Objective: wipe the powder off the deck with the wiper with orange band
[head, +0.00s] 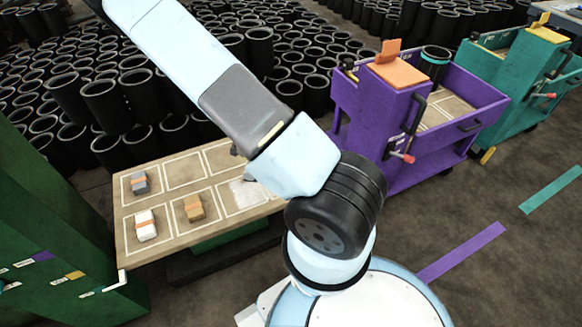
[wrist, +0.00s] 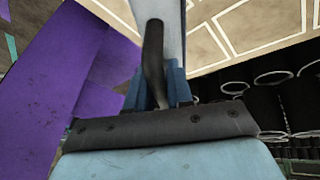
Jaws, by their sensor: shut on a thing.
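The deck (head: 160,255) is a tan board marked with white-outlined squares. A pale powder patch (head: 243,192) lies in a front square, partly hidden by my arm. My gripper (wrist: 160,88) has blue fingers and is shut on a dark, curved handle (wrist: 153,50). I take this to be the wiper, but no orange band shows on it and its working end is unclear. In the head view my arm hides the gripper, with only a small dark bit showing at the deck's back. I cannot tell if the held thing touches the deck.
Grey (head: 139,182), white (head: 146,226) and tan (head: 194,208) blocks with orange bands sit in the deck's left squares. A purple cart (head: 460,95) stands close at the right, a teal cart (head: 530,60) beyond it. Black sleeves (head: 60,95) crowd behind. A green cabinet (head: 50,220) stands left.

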